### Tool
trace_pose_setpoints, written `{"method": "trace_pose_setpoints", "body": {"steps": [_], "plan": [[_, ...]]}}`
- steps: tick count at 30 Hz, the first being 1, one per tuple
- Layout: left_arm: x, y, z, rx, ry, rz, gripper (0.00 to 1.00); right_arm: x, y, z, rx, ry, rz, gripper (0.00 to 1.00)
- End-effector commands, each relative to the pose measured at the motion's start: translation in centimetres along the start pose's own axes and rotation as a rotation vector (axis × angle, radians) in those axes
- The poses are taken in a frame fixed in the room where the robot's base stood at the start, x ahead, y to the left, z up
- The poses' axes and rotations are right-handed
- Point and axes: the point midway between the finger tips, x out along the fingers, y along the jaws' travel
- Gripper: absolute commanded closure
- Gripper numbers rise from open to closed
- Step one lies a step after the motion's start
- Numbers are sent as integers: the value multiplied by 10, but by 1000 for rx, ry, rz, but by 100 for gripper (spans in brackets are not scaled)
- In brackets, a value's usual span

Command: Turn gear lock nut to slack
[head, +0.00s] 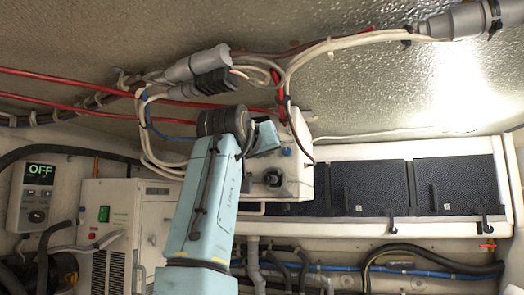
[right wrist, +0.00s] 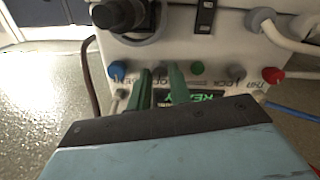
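A white control box (head: 297,180) hangs under the cables in the head view. Its panel (right wrist: 225,50) fills the upper right wrist view, with a row of small knobs and a partly covered green READY display (right wrist: 195,97). A small grey knob (right wrist: 160,73) in that row shows between the green fingertips of my right gripper (right wrist: 160,80). The fingers are apart, one on each side of it; contact is not clear. The word LOCK is on the panel right of the fingers. I cannot tell for sure which knob is the gear lock nut. My left gripper is out of view.
A blue knob (right wrist: 117,70), a green button (right wrist: 197,67) and a red knob (right wrist: 273,75) sit close to the fingers. A large black knob (head: 272,178) protrudes from the box. Red and white cables (head: 90,107) run around it. An OFF display unit (head: 35,195) is at left.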

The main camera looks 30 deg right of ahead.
Motion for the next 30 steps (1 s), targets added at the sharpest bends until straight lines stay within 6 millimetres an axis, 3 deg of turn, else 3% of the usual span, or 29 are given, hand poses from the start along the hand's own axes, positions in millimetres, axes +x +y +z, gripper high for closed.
{"method": "trace_pose_setpoints", "body": {"steps": [1, 4, 17, 30], "plan": [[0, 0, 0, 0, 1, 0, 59, 0, 0, 0, 0, 0, 0, 87], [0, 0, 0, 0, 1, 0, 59, 0, 0, 0, 0, 0, 0, 100], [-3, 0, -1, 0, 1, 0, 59, 0, 0, -1, -73, 0, 2, 100], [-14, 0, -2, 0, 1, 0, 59, 0, 0, -1, -434, 0, 2, 100]]}}
